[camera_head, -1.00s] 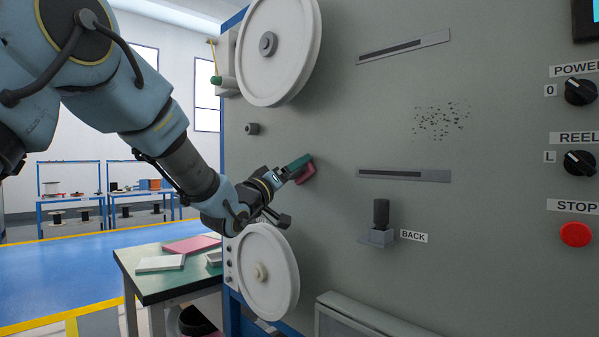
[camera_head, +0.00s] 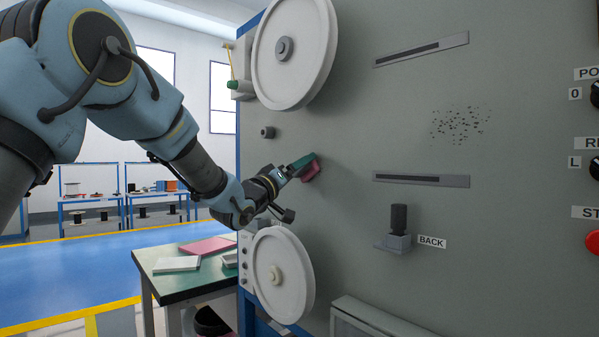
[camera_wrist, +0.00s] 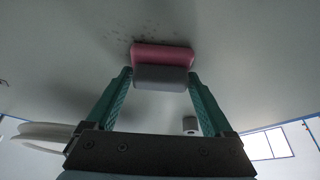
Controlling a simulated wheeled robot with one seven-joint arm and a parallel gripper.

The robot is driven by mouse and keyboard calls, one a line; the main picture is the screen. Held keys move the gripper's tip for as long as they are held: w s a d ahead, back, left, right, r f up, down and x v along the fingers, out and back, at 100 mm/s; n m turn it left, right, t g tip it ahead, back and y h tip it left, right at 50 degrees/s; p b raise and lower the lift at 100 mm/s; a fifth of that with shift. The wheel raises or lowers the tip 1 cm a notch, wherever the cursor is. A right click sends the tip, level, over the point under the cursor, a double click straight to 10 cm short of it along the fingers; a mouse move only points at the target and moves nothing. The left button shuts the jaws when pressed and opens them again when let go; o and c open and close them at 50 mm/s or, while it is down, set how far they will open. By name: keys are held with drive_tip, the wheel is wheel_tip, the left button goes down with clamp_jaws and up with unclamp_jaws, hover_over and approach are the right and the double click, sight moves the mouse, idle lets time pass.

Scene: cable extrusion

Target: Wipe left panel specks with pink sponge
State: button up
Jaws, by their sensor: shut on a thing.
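My gripper (camera_head: 306,163), with teal fingers, is shut on the pink sponge (camera_head: 311,173) in front of the grey machine panel (camera_head: 350,110). In the wrist view, the fingers grip the sponge's grey block (camera_wrist: 162,77), with its pink pad (camera_wrist: 163,55) facing the panel. Whether the pad touches the panel, I cannot tell. Faint brownish specks (camera_wrist: 135,32) show on the panel just beyond the pad. In the head view, a cluster of dark specks (camera_head: 461,125) lies to the right, between two slots. No specks show around the sponge there.
A large white reel (camera_head: 294,50) is above my gripper and a smaller one (camera_head: 282,272) below. A small dark knob (camera_head: 268,132) sits left of the sponge. A BACK lever (camera_head: 398,222) protrudes to the right. A green-topped table (camera_head: 175,285) stands at lower left.

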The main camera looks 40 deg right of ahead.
sight(314, 165)
drive_tip(key=shift+s+f+b, duration=0.1)
drive_tip(key=shift+s+b, duration=0.45)
drive_tip(key=shift+s, duration=0.2)
drive_tip(key=shift+s+a+b, duration=0.15)
drive_tip(key=shift+s+b, duration=1.25)
drive_tip(key=shift+s, duration=0.85)
drive_tip(key=shift+s+a+b, duration=0.1)
drive_tip(key=shift+s+b, duration=1.3)
drive_tip(key=shift+s, duration=0.8)
drive_tip(key=shift+w+d+p, duration=0.2)
drive_tip(key=shift+w+p, duration=0.35)
drive_tip(key=shift+w, duration=2.75)
drive_tip(key=shift+w+p, duration=0.5)
drive_tip(key=shift+w, duration=1.4)
drive_tip(key=a+b, duration=0.1)
drive_tip(key=a, duration=0.5)
drive_tip(key=shift+w, duration=0.15)
drive_tip(key=shift+a, duration=0.1)
